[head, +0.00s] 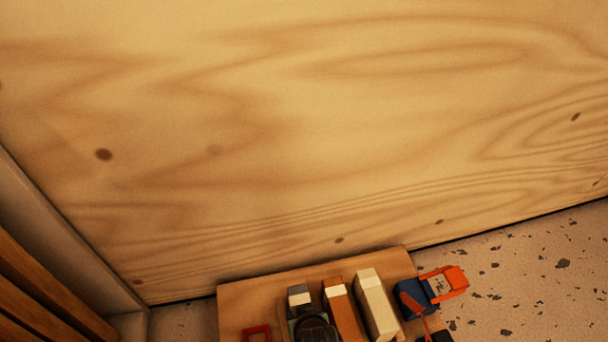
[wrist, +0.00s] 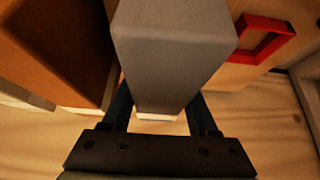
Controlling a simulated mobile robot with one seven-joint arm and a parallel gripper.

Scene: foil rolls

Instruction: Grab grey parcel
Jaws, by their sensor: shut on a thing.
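The grey parcel (wrist: 175,50) is a long block with a pale end. In the wrist view it stands between the two dark fingers of my gripper (wrist: 160,105), which is shut on it. In the head view only the grey and white end of the parcel (head: 300,295) shows; the dark round end of my arm (head: 315,328) covers the rest. The fingertips are hidden behind the parcel. I cannot tell whether the parcel touches the board below.
A wooden board (head: 250,295) lies against a wood panel (head: 300,130). Right of the grey parcel are an orange-brown parcel (head: 343,310), a cream parcel (head: 376,305) and a blue and orange object (head: 445,284). A red frame (head: 257,332) lies to the left.

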